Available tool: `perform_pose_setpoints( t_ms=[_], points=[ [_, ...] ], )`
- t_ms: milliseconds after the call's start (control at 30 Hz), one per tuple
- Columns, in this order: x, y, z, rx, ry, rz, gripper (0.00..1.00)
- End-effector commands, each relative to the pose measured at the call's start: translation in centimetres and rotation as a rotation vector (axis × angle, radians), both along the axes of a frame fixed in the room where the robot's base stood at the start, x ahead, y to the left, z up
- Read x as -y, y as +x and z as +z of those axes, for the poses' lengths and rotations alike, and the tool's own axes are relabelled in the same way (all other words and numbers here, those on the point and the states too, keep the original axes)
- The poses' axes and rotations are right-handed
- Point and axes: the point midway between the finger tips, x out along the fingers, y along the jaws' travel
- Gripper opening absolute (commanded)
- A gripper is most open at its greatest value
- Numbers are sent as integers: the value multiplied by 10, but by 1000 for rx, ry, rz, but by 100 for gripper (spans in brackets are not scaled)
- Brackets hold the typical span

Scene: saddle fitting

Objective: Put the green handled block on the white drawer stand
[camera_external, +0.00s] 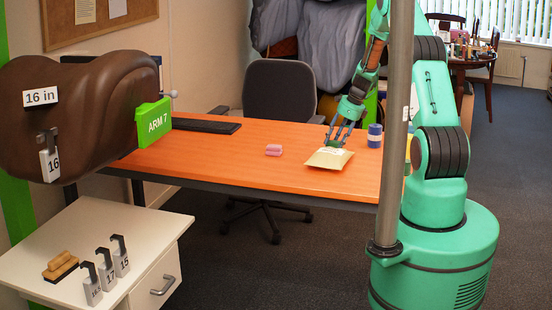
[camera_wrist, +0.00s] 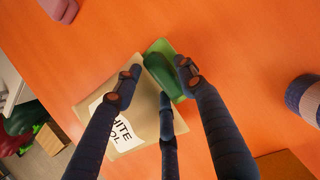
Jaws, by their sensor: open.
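The green handled block (camera_wrist: 160,72) lies on the orange table beside a tan packet, with its dark green handle upward. Whether it touches the packet, I cannot tell. In the external view, it is mostly hidden behind my fingers and the packet. My gripper (camera_external: 334,140) points down over it. In the wrist view, my gripper (camera_wrist: 157,72) is open, with its fingers spread around the handle and a gap on each side. The white drawer stand (camera_external: 85,225) is at the lower left, with a drawer handle on its front.
The tan packet (camera_external: 328,158) with a white label lies in front of my fingers. A blue and white cylinder (camera_external: 375,136) stands to the right; a pink block (camera_external: 273,150) lies left. The stand holds a brush (camera_external: 60,266) and several numbered hooks (camera_external: 106,270). A brown saddle (camera_external: 90,105) overhangs its back.

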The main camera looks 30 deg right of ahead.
Motion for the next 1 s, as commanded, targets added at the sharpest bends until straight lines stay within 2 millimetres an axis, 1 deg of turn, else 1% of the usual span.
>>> perform_pose_setpoints(
  t_ms=[67,100,233,300,533,667,867,1000],
  points=[
    [0,0,0,0,0,0,41],
    [0,0,0,0,0,0,33],
    [0,0,0,0,0,0,7],
    [0,0,0,0,0,0,0],
    [0,0,1,0,0,0,0],
    [0,0,7,1,0,0,0],
    [0,1,28,2,0,1,0],
    [0,1,50,3,-2,0,0]
  ],
)
